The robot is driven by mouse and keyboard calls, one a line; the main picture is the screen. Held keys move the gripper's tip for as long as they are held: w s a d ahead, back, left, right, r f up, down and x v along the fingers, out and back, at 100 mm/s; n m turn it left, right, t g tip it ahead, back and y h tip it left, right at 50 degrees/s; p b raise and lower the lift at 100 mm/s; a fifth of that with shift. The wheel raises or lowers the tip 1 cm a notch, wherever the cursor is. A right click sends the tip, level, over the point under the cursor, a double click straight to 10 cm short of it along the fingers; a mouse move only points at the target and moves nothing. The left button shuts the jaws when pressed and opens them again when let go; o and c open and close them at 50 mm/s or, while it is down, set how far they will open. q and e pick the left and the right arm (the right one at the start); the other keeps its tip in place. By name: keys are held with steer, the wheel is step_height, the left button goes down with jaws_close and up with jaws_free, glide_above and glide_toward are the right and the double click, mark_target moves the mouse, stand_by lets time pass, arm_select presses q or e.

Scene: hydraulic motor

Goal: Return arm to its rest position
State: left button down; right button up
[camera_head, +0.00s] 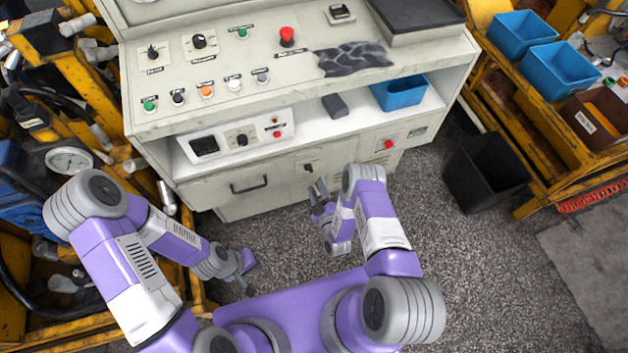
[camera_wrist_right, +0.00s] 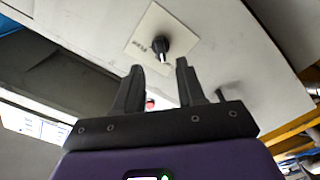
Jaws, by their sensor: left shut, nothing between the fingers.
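My right gripper (camera_head: 320,193) is in front of the lower face of the grey-white control console. In the right wrist view its two dark fingers (camera_wrist_right: 158,85) stand apart with nothing held between them. A black rotary knob on a white plate (camera_wrist_right: 160,47) shows beyond the fingertips, apart from them; it also shows on the console's lower face in the head view (camera_head: 309,167). My left gripper (camera_head: 248,275) is low at the left, over the speckled floor and beside the yellow frame. It is shut and empty.
The console (camera_head: 210,200) carries buttons, knobs and a red emergency button (camera_head: 287,36). A blue bin (camera_head: 398,93) sits on its shelf. A black waste bin (camera_head: 485,172) stands at the right. Yellow racks (camera_head: 530,130) flank both sides. The floor at front right is clear.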

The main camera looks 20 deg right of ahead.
steer(key=shift+s, duration=0.2)
steer(key=shift+w, duration=0.1)
stand_by(0.4)
steer(key=s+a+r+m+g+y, duration=0.1)
steer(key=s+a+r+m+g, duration=0.1)
steer(key=s+m+g, duration=0.4)
steer(key=s+a+r+m+g+y, duration=0.2)
steer(key=s+m+g, duration=0.4)
steer(key=s+g, duration=0.5)
steer(key=s+a+r, duration=0.1)
steer(key=s+a, duration=0.1)
steer(key=s, duration=0.2)
steer(key=shift+s+a+r+y, duration=0.15)
steer(key=shift+a+r+y, duration=0.05)
steer(key=shift+r+y, duration=0.15)
